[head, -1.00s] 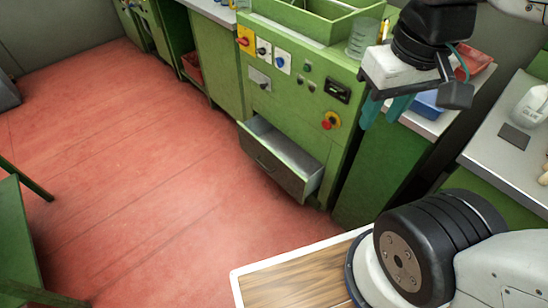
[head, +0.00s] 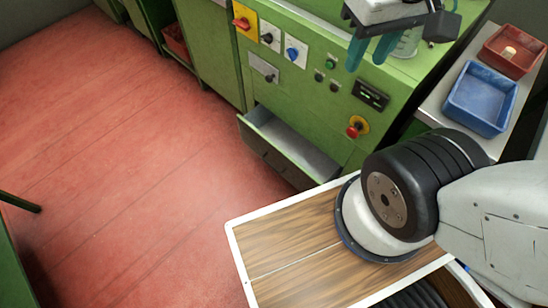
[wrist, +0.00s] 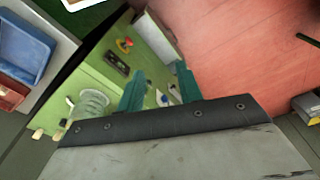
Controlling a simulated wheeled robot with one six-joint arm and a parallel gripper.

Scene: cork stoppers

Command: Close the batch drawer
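The batch drawer (head: 300,140) stands pulled out of the low front of the green machine cabinet (head: 330,55). Its grey inside shows, and it looks empty where visible. In the wrist view the open drawer (wrist: 160,38) shows as a pale shape beyond the control panel. My gripper (head: 366,62) is at the top right of the head view, above and apart from the drawer. Its two teal fingers are spread with nothing between them, which the wrist view also shows (wrist: 160,92).
A control panel with knobs and a red emergency button (head: 355,128) is above the drawer. A glass beaker (head: 408,44) stands on the cabinet top. A blue tray (head: 480,98) and a red tray (head: 520,48) lie right. The red floor (head: 150,150) before the drawer is clear.

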